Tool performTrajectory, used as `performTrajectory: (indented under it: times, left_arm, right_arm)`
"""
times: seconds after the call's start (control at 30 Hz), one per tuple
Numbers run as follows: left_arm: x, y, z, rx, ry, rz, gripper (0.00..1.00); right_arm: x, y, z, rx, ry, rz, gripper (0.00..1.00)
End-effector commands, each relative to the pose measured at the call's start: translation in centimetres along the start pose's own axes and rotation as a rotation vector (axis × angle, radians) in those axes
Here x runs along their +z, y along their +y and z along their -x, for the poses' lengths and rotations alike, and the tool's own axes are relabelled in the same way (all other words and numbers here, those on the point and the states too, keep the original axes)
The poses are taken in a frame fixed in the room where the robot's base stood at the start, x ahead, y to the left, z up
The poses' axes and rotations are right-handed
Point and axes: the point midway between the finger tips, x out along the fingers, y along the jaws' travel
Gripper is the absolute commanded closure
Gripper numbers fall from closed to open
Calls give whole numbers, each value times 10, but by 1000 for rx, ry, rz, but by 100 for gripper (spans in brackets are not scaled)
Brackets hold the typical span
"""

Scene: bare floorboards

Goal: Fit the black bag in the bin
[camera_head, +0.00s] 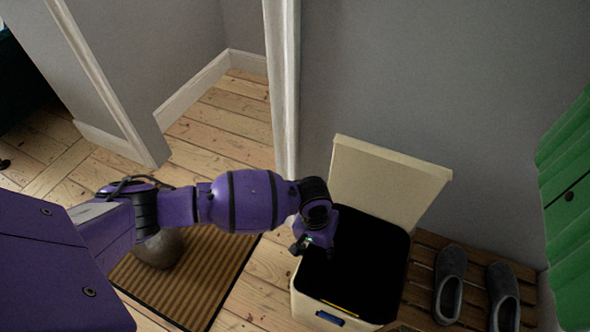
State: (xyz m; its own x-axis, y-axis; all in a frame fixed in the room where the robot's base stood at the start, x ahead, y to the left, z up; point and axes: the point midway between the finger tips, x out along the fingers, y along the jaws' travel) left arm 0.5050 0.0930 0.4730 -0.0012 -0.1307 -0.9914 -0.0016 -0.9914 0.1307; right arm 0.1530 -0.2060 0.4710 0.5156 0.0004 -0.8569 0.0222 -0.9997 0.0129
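The cream bin (309,307) stands against the grey wall, its lid (385,184) raised and leaning back. Its opening is filled with black (352,262); it is too dark to tell a black bag from a dark interior. The black reaches up to the rim, and a thin yellow strip shows near its front edge. My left gripper (304,243) is at the bin's left rim, pointing down. Its fingers are small and dark, partly lost against the black, so I cannot tell whether they hold anything. My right gripper is not in view.
A slatted wooden rack (424,262) with grey slippers (450,285) stands right of the bin. A striped brown mat (190,285) with a round grey object (160,250) lies left. A doorway opens behind.

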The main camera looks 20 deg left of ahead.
Motion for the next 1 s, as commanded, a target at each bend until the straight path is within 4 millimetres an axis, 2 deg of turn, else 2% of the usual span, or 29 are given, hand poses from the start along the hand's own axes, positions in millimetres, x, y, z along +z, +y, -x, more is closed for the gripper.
performTrajectory:
  times: [0.13, 0.2, 0.3, 0.83, 1.0]
  left_arm:
    - [-3, -25, -4, -7, 5, -2, 66]
    - [-5, -19, 18, -3, 11, -6, 66]
    - [-5, -17, 40, -5, 12, -4, 66]
    - [-4, -5, 144, -9, 12, -4, 66]
    - [-4, -1, 171, -9, 13, 0, 66]
  right_arm:
    - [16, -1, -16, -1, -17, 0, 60]
    - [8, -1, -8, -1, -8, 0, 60]
    - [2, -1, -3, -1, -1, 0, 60]
    - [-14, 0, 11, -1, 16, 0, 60]
    - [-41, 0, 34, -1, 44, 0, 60]
